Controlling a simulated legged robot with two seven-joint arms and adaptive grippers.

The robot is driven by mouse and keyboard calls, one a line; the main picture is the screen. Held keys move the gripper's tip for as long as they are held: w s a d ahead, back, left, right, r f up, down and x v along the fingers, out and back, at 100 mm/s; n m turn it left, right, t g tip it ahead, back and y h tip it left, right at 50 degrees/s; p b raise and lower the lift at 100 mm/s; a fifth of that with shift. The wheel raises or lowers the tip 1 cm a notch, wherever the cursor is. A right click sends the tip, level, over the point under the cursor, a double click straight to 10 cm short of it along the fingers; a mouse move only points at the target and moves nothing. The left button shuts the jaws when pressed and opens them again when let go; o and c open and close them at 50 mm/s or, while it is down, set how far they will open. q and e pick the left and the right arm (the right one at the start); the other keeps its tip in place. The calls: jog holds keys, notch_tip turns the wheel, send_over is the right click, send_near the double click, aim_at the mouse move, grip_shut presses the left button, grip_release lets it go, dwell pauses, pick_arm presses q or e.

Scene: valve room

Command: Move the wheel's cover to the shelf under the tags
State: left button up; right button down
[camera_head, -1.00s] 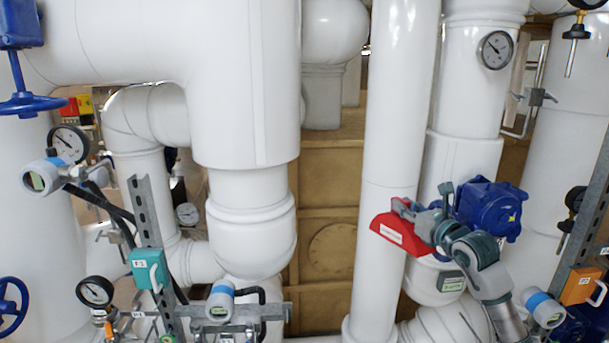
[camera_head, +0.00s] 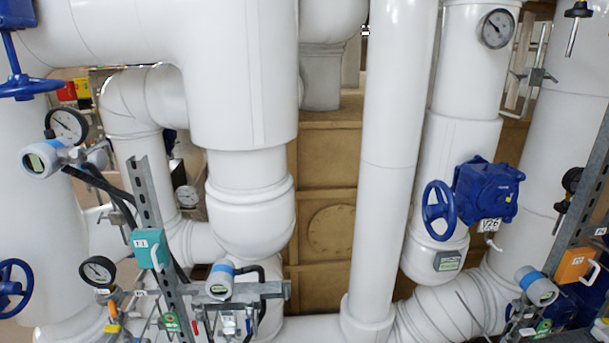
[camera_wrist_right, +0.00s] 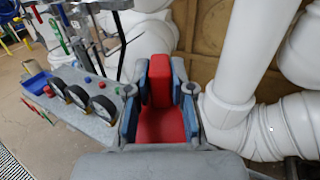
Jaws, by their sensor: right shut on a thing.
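The red cover (camera_wrist_right: 165,112) is in my right gripper (camera_wrist_right: 160,88) in the right wrist view, with the blue-grey fingers on both sides of it. The gripper is shut on it. Neither the cover nor my arms show in the head view. The blue handwheel (camera_head: 439,211) is bare at the right of the head view, beside its blue valve body (camera_head: 487,192). In the wrist view a grey shelf-like surface (camera_wrist_right: 70,75) lies left of the gripper. I cannot tell from these frames which tags mark the shelf. My left gripper is out of view.
Several round black gauges (camera_wrist_right: 78,96) and a blue tray (camera_wrist_right: 37,82) are on or beside the grey surface. White pipes (camera_wrist_right: 232,100) stand close right of the gripper. A steel upright with a teal box (camera_head: 150,249) stands at the left in the head view.

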jog(key=s, duration=0.1)
jog(key=s+f, duration=0.2)
jog(key=shift+s+d, duration=0.35)
jog(key=shift+s+a+r, duration=0.1)
jog(key=shift+s+a, duration=0.05)
jog(key=shift+a, duration=0.05)
jog(key=shift+a+r, duration=0.2)
jog(key=shift+a, duration=1)
jog(key=shift+d, duration=0.15)
